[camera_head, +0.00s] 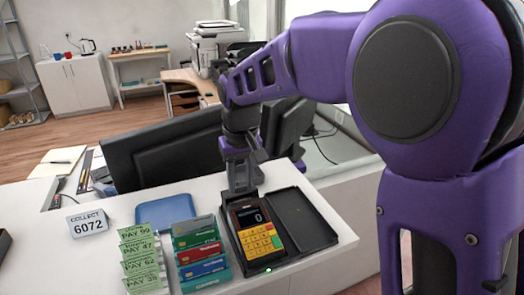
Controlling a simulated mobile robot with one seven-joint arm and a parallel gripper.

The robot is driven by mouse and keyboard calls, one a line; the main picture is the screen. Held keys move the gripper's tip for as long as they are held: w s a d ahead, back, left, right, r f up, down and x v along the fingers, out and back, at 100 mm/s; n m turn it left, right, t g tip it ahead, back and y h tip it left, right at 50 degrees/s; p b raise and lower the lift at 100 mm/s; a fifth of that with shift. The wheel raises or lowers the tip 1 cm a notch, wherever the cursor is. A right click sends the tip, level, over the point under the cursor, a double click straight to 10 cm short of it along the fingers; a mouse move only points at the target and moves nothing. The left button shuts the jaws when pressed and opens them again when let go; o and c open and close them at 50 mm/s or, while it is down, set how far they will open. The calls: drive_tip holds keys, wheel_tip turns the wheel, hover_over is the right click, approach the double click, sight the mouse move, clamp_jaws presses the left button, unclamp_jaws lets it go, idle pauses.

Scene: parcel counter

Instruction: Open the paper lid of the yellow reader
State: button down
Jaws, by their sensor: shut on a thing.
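The yellow reader (258,234) lies in the left part of a black open case on the white counter. It has a dark body, a small screen showing 0, and yellow keys with a few coloured ones. My gripper (242,188) points down at the far end of the reader. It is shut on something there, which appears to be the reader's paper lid. The fingers hide the lid, so I cannot tell how far it stands open.
The black case (302,221) has an empty right part. Left of it are a rack of coloured cards (202,264), green PAY slips (141,257), a blue pad (165,211) and a COLLECT 6072 sign (87,222). Dark monitors (165,152) stand behind the counter.

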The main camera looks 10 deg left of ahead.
drive_tip(key=shift+w+a+r+g+h+p, duration=0.35)
drive_tip(key=shift+w+g+p, duration=0.2)
drive_tip(key=shift+p, duration=0.2)
drive_tip(key=shift+w+a+g+h, duration=0.2)
drive_tip(key=shift+w+g+h, duration=0.2)
drive_tip(key=shift+g, duration=0.35)
drive_tip(key=shift+w+a+g+h, duration=0.3)
drive_tip(key=shift+w+g+h, duration=0.15)
drive_tip(key=shift+g, duration=0.25)
drive_tip(key=shift+w+a+g+h, duration=0.25)
drive_tip(key=shift+w+g+h, duration=0.15)
drive_tip(key=shift+g, duration=0.3)
drive_tip(key=c, duration=0.5)
unclamp_jaws()
drive_tip(key=shift+r, duration=0.15)
